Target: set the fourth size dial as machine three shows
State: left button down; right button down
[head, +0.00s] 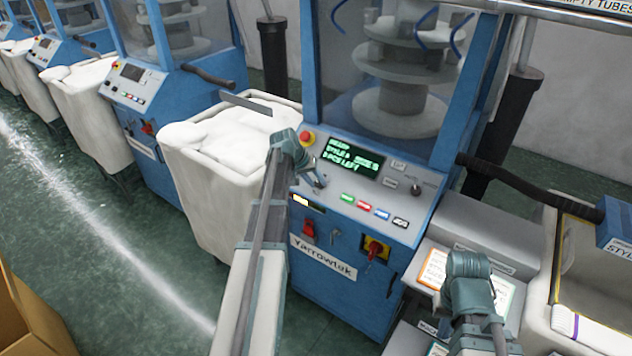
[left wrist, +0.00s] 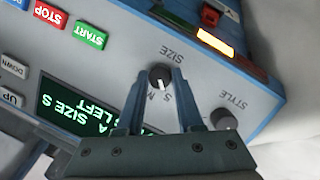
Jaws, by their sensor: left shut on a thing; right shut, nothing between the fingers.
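The size dial (left wrist: 160,75) is a small dark knob with a white mark under the word SIZE, with letters S and M beside it. My left gripper (left wrist: 162,78) is shut on it; in the head view the left gripper (head: 318,182) is at the left of the near blue machine's panel. The white mark points toward the letters; I cannot tell which exactly. The display (head: 349,157) shows green text with SIZE S, also in the left wrist view (left wrist: 85,118). My right gripper (head: 468,262) is shut and empty over papers at the right.
The style dial (left wrist: 223,119) sits close beside the left fingers. Coloured buttons (head: 372,210) line the panel, with a red stop button (head: 307,137) at its upper left. A white bin (head: 190,185) of fabric stands left. A dark padded bar (head: 525,187) crosses the right side.

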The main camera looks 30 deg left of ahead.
pick_arm(q)
jog(key=c, duration=0.5)
grip_release()
jog(key=shift+c, duration=0.2)
jog(key=p+v, duration=1.2)
jog(key=v, duration=0.1)
jog(key=shift+s+r, duration=0.25)
jog(key=shift+r, duration=0.05)
